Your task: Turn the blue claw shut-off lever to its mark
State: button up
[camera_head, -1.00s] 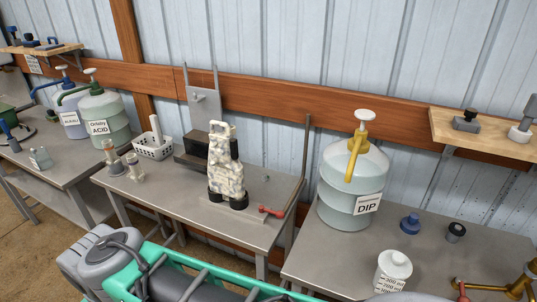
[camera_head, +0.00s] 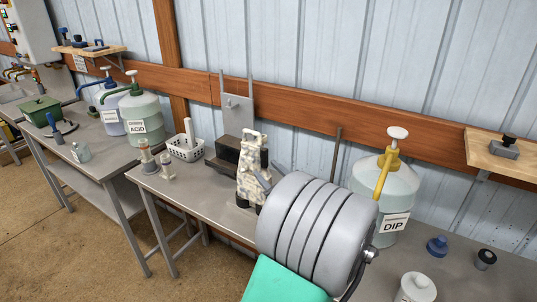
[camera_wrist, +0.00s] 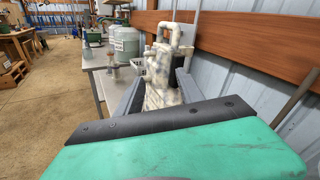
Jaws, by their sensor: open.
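No lever that I can surely name as the blue claw shut-off lever shows. Small blue-handled fittings (camera_head: 97,44) sit on a wooden wall shelf at the upper left in the head view. A blue upright handle (camera_head: 54,124) stands on the left table; its kind is too small to tell. My gripper (camera_wrist: 160,78) shows in the wrist view as two grey fingers, open and apart. A marbled white-grey device (camera_head: 250,170) stands on the middle table; it also shows beyond and between the fingers in the wrist view (camera_wrist: 161,75). Contact cannot be told.
My arm hides the right part of the middle table (camera_head: 195,212). A DIP jug (camera_head: 388,205) with a yellow pump stands right of it. A white basket (camera_head: 186,152), an acid jug (camera_head: 142,113) and a green box (camera_head: 40,110) stand left. The floor at lower left is clear.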

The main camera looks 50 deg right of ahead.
aim_at(266, 154)
jog(key=w+d, duration=0.1)
jog(key=d, duration=0.1)
jog(key=w+d+m+h+p, duration=0.1)
jog(key=w, duration=0.1)
jog(key=w+d+r+m+p, duration=0.1)
jog(key=d, duration=0.1)
jog(key=shift+w+d, duration=0.25)
jog(key=shift+d, duration=0.05)
jog(key=shift+c, duration=0.6)
grip_shut()
